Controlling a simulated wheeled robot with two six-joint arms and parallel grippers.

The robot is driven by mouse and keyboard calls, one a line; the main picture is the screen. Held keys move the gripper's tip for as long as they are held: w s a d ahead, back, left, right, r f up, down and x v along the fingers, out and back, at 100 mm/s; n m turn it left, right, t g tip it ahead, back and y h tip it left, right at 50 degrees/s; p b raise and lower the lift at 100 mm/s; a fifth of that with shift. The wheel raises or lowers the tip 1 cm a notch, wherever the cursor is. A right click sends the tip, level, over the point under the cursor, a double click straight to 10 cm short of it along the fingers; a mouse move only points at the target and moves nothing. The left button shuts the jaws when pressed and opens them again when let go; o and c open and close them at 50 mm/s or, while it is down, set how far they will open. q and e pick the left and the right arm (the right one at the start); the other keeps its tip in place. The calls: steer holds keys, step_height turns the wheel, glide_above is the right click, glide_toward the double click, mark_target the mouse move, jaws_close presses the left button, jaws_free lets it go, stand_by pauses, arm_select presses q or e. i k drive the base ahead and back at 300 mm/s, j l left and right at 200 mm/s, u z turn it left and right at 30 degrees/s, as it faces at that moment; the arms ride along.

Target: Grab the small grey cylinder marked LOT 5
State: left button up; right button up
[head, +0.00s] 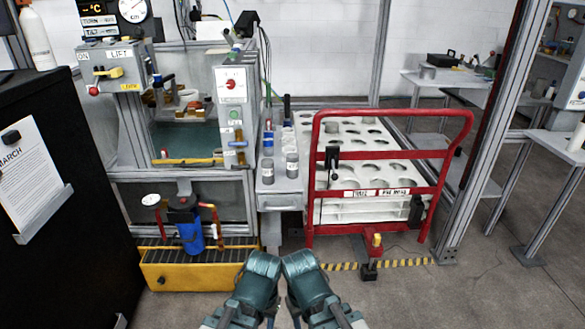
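Two small grey cylinders with pale labels stand upright on a narrow grey shelf, one at its right side (292,166) and one at its left side (267,172). Another grey cylinder (332,127) sits on the white holed tray. The lettering is too small to read, so I cannot tell which is LOT 5. Two teal parts of my own arms show at the bottom centre, side by side and well short of the shelf. No gripper fingers can be made out in this view.
A red-framed cart (394,112) carries the white holed tray (375,150) right of the shelf (281,197). A machine with a grey control box (236,108) stands left. A yellow base (197,271) and a red-yellow pedal (375,247) are on the floor. A black cabinet (60,190) fills the far left.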

mark_target(268, 166)
steer(key=i+j+z, duration=0.2)
steer(key=i, duration=0.25)
steer(key=i+j+z, duration=0.15)
steer(key=i, duration=0.3)
steer(key=i+j+z, duration=0.2)
steer(key=i, duration=0.2)
